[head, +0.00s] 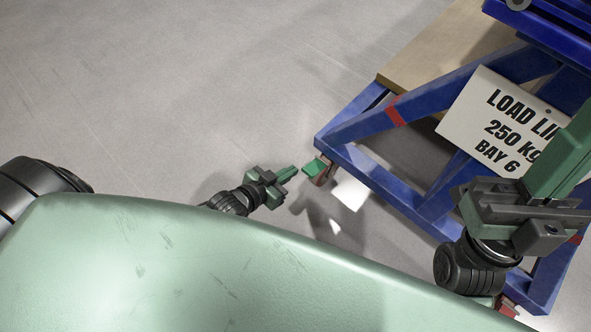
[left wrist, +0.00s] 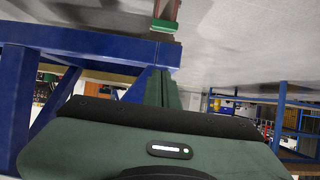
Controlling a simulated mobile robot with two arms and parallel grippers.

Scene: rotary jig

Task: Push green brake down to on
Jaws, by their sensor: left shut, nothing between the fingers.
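The green brake (head: 313,167) is a small pedal on a red caster bracket (head: 323,174) at the near left corner of the blue jig frame (head: 390,186). In the left wrist view the green brake (left wrist: 165,26) shows at the top, beyond the fingers. My left gripper (head: 292,172) is shut and empty, its green fingertips just left of the brake with a small gap in the head view. In the left wrist view its fingers (left wrist: 166,84) point toward the brake. My right gripper (head: 563,150) is by the jig's sign, its fingers partly cut off by the picture edge.
A wooden board (head: 425,58) lies on the jig. Another red caster bracket (head: 506,306) shows at the lower right. The grey floor (head: 180,90) left of the jig is clear.

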